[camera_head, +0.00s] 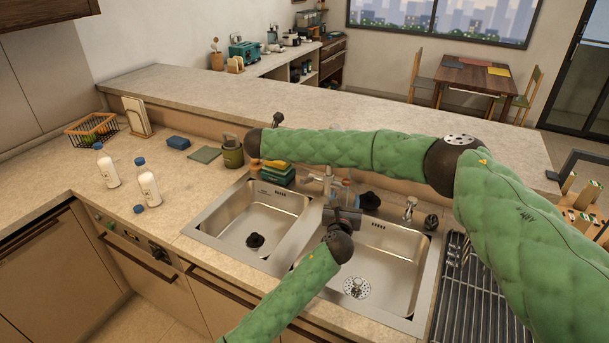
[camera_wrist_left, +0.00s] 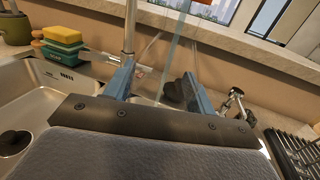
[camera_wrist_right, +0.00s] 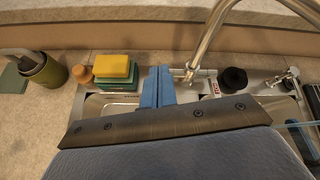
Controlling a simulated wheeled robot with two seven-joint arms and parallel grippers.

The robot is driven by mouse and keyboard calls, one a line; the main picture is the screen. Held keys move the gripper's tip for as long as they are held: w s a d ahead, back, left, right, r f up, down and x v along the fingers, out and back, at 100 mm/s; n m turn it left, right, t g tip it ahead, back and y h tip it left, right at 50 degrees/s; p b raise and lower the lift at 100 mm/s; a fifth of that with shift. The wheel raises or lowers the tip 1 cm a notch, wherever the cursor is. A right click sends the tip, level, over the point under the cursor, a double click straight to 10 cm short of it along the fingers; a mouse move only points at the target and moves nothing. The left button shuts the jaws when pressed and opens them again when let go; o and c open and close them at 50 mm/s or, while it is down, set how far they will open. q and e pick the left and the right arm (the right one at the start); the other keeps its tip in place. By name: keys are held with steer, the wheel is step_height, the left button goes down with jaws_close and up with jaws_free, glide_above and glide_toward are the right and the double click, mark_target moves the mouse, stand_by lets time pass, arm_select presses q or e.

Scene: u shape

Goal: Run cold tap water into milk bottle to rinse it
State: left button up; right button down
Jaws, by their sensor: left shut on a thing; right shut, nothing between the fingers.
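My left gripper (camera_head: 343,214) is over the sink divider, near the tap (camera_head: 328,180). In the left wrist view its blue fingers (camera_wrist_left: 160,82) stand apart around a clear, hard-to-see thing, apparently the empty milk bottle (camera_wrist_left: 152,52). A pale translucent streak passes there; I cannot tell whether it is running water. In the right wrist view, the right gripper (camera_wrist_right: 158,78) is shut and empty, just left of the tap (camera_wrist_right: 206,42). I cannot tell whether it touches the tap's base.
Two capped white bottles (camera_head: 108,170) (camera_head: 150,190) and a loose blue cap (camera_head: 139,209) are on the left counter. The right basin (camera_head: 385,265) is empty. A drying rack (camera_head: 460,285) is at right.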

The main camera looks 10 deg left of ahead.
steer(key=w+a+r+n+t+y, duration=0.2)
steer(key=a+r+n+t+y, duration=0.4)
steer(key=a+r+n+y, duration=0.55)
steer(key=s+a+f+n+g+y, duration=0.4)
steer(key=s+a+n+g+y, duration=0.5)
steer(key=n, duration=0.8)
steer(key=n+t+h, duration=0.1)
steer(key=n+h, duration=0.6)
steer(key=h, duration=1.4)
glide_above(308, 180)
steer(key=a, duration=0.2)
step_height(308, 180, down, 18)
steer(key=shift+s+f, duration=0.45)
steer(key=shift+f, duration=0.2)
steer(key=shift+s+f, duration=0.45)
steer(key=shift+f, duration=0.15)
